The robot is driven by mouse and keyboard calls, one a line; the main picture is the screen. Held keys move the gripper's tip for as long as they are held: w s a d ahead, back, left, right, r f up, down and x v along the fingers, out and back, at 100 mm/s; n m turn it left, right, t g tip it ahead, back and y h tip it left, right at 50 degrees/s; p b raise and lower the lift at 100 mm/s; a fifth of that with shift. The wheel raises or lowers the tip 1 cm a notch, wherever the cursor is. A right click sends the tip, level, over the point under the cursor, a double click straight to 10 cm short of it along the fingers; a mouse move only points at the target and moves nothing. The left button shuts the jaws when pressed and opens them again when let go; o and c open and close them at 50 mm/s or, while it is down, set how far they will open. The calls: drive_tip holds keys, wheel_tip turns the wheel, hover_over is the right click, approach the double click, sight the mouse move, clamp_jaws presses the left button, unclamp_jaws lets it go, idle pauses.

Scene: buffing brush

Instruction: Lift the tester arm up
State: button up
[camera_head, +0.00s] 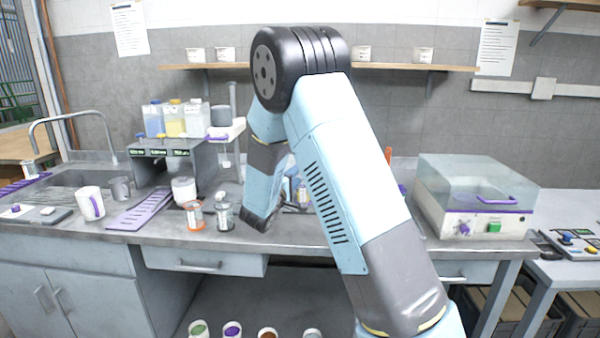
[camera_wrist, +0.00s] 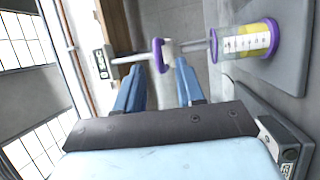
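The tester arm in the wrist view is a pale bar with a purple loop handle (camera_wrist: 158,56). The tester also appears to show in the head view as a white arm with a purple edge (camera_head: 226,131) on a grey post, left of my arm. My gripper (camera_wrist: 160,66) has its two blue fingers apart, with a clear gap on both sides of the loop. The loop's near end lies between or just beyond the fingertips; I cannot tell the exact depth.
A clear cylinder with yellow contents and purple rims (camera_wrist: 248,41) is right of the loop. On the bench (camera_head: 300,235) are an orange-based jar (camera_head: 194,216), a dark-based jar (camera_head: 225,216), a white mug (camera_head: 91,203) and a clear-lidded machine (camera_head: 475,200).

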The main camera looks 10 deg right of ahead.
drive_tip(key=shift+x, duration=2.25)
drive_tip(key=shift+c, duration=0.4)
clamp_jaws()
